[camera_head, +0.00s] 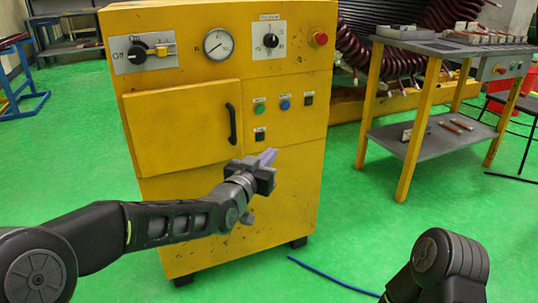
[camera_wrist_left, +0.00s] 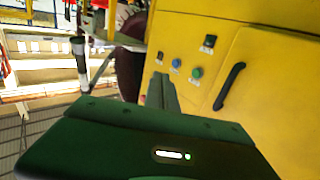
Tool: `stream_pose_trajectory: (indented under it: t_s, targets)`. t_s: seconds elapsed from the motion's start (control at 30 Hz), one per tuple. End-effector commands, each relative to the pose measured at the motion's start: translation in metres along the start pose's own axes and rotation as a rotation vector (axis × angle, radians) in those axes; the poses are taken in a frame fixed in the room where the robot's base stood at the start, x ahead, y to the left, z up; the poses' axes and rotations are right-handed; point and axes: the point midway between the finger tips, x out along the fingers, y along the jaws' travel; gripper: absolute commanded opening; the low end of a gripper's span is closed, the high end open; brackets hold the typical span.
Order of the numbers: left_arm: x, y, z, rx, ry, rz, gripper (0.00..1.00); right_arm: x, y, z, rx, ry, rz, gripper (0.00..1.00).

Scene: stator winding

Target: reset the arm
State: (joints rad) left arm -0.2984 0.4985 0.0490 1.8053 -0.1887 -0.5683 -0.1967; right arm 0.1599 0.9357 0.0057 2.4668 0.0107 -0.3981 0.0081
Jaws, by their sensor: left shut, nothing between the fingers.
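My left arm reaches in from the left in the head view. Its gripper (camera_head: 268,157) is shut and empty, in front of the yellow control cabinet (camera_head: 215,245), below and left of its buttons. In the left wrist view the gripper's fingers (camera_wrist_left: 161,90) point toward the cabinet front, near the green button (camera_wrist_left: 196,72) and the blue button (camera_wrist_left: 175,63). A gap to the cabinet cannot be judged exactly. My right arm shows only as a dark link at the bottom right of the head view; its gripper is out of view.
The cabinet has a closed door with a black handle (camera_head: 231,124), a gauge (camera_head: 218,44), rotary switches and a red knob (camera_head: 320,39). A yellow-legged table (camera_head: 455,47) with parts stands at the right. A blue cable (camera_head: 332,277) lies on the open green floor.

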Motion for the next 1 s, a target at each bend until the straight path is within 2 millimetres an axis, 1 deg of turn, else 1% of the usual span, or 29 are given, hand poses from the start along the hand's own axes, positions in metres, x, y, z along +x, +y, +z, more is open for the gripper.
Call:
stream_pose_trajectory:
  t_s: [0.37,0.47,0.57,0.67,0.7,0.77,0.8,0.87,0.9,0.97,1.0]
  targets:
    - [0.000,0.000,0.002,-0.021,-0.008,0.000,0.00,0.000,0.000,0.000,0.000,0.000,0.000,0.00]
    - [-0.005,0.005,0.021,-0.060,-0.053,0.004,0.00,0.000,0.000,0.000,0.000,0.000,0.000,0.00]
    - [-0.013,0.013,0.059,-0.105,-0.132,0.011,0.00,0.000,0.000,0.000,0.000,0.000,0.000,0.00]
    - [-0.029,0.019,0.117,-0.163,-0.247,0.007,0.00,0.000,0.000,0.000,0.000,0.000,0.000,0.00]
    - [-0.039,0.019,0.144,-0.188,-0.302,0.001,0.00,0.000,0.000,0.000,0.000,0.000,0.000,0.00]
    - [-0.057,0.021,0.188,-0.231,-0.392,-0.011,0.00,0.000,0.000,0.000,0.000,0.000,0.000,0.00]
    - [-0.071,0.021,0.217,-0.260,-0.453,-0.021,0.00,0.000,0.000,0.000,0.000,0.000,0.000,0.00]
    - [-0.096,0.022,0.262,-0.306,-0.547,-0.040,0.00,0.000,0.000,0.000,0.000,0.000,0.000,0.00]
    - [-0.115,0.023,0.290,-0.337,-0.611,-0.053,0.00,0.000,0.000,0.000,0.000,0.000,0.000,0.00]
    - [-0.145,0.026,0.330,-0.382,-0.705,-0.074,0.00,0.000,0.000,0.000,0.000,0.000,0.000,0.00]
    - [-0.167,0.028,0.354,-0.415,-0.766,-0.091,0.00,0.000,0.000,0.000,0.000,0.000,0.000,0.00]
